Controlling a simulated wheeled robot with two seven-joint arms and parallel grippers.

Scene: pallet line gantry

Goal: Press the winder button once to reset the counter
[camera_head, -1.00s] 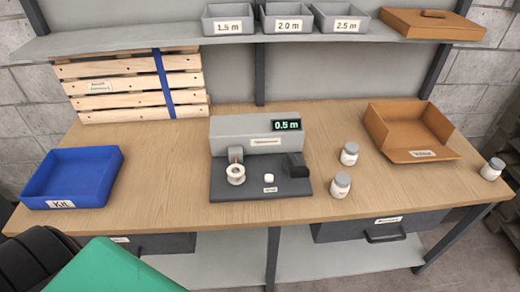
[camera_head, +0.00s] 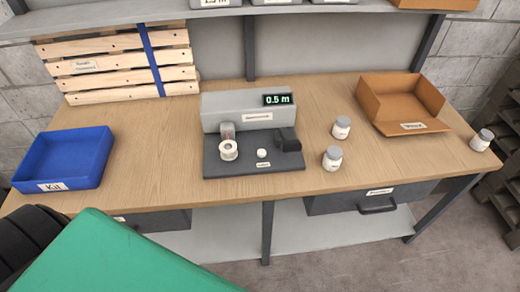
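The winder (camera_head: 228,113) is a grey machine with a dark base plate, standing on the wooden workbench (camera_head: 305,103). Its display (camera_head: 278,99) reads 0.5 m. A small white round button (camera_head: 262,153) sits on the base plate, just above a small label. A white spool (camera_head: 228,150) is left of the button, and a dark block (camera_head: 288,140) is right of it. Nothing covers the button. Neither of my grippers shows in the head view.
A blue Kit tray (camera_head: 105,163) is at the left. An open brown box (camera_head: 384,118) is at the right. White jars (camera_head: 332,164) stand on the right part of the bench. A slatted wooden stack (camera_head: 100,87) leans at the back. The front middle of the bench is clear.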

